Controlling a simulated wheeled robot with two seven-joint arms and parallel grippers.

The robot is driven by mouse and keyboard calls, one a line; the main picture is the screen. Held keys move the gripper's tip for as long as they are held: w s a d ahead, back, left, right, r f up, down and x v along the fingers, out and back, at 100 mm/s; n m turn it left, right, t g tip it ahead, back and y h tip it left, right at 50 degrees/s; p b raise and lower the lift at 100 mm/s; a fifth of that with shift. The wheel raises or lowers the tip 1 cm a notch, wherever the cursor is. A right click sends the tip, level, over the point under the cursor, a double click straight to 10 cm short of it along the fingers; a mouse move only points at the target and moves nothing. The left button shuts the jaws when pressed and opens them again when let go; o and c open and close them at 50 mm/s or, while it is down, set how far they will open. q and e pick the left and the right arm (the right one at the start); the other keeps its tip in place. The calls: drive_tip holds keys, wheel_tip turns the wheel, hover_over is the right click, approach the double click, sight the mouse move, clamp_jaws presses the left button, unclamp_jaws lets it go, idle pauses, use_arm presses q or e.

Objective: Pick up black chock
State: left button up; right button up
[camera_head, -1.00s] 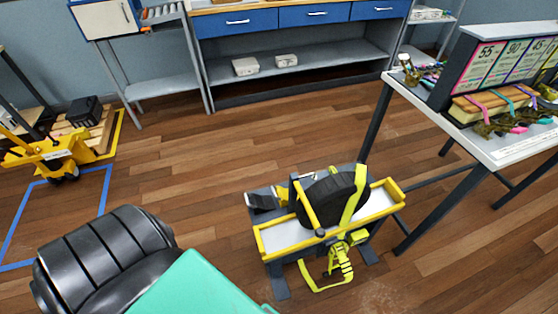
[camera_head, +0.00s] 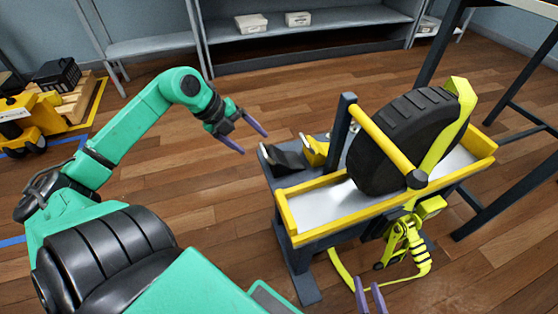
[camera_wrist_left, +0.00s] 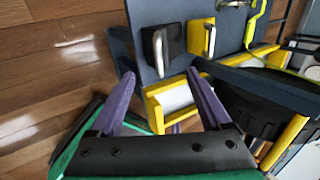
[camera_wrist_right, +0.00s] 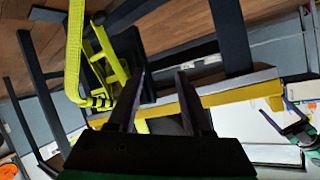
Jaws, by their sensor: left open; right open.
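The black chock (camera_head: 288,158) sits on the dark ledge at the left end of the wheel stand, beside a yellow chock (camera_head: 316,150). In the left wrist view the black chock (camera_wrist_left: 163,45) lies just beyond my fingertips, with the yellow chock (camera_wrist_left: 203,38) to its right. My left gripper (camera_head: 253,141) is open and empty, in the air just left of the black chock and apart from it. My right gripper (camera_head: 369,284) is open and empty at the bottom edge of the head view, in front of the stand. Neither chock shows clearly in the right wrist view.
The stand has a yellow-edged tray (camera_head: 320,212) holding a black tyre (camera_head: 395,145) with a yellow strap over it. A ratchet and loose strap (camera_head: 405,245) hang in front.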

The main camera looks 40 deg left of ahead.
sight(270, 156)
use_arm(q)
drive_tip(key=b+x, duration=0.3)
drive_tip(key=x, duration=0.3)
drive_tip(key=shift+f, duration=0.4)
drive_tip(key=shift+b+x, duration=1.05)
drive_tip(key=shift+x, duration=0.1)
use_arm(e)
wheel_tip(270, 156, down, 5)
drive_tip(key=w+t, duration=0.2)
use_arm(q)
drive_tip(key=shift+w+d+f, duration=0.1)
drive_tip(key=shift+w+d, duration=0.1)
drive_tip(key=shift+w+d+f+b, duration=0.1)
drive_tip(key=shift+w+f+b, duration=0.1)
drive_tip(key=shift+f+b, duration=0.15)
clamp_jaws()
use_arm(e)
drive_tip(key=w+r+t, duration=0.3)
drive_tip(key=w+r, duration=0.2)
drive_tip(key=r, duration=0.4)
drive_tip(key=w+d+r+t+y, duration=0.1)
drive_tip(key=w+r, duration=0.3)
drive_tip(key=r, duration=0.5)
drive_tip(key=shift+w+r+t, duration=0.15)
drive_tip(key=shift+w+t, duration=0.25)
drive_tip(key=shift+t, duration=0.5)
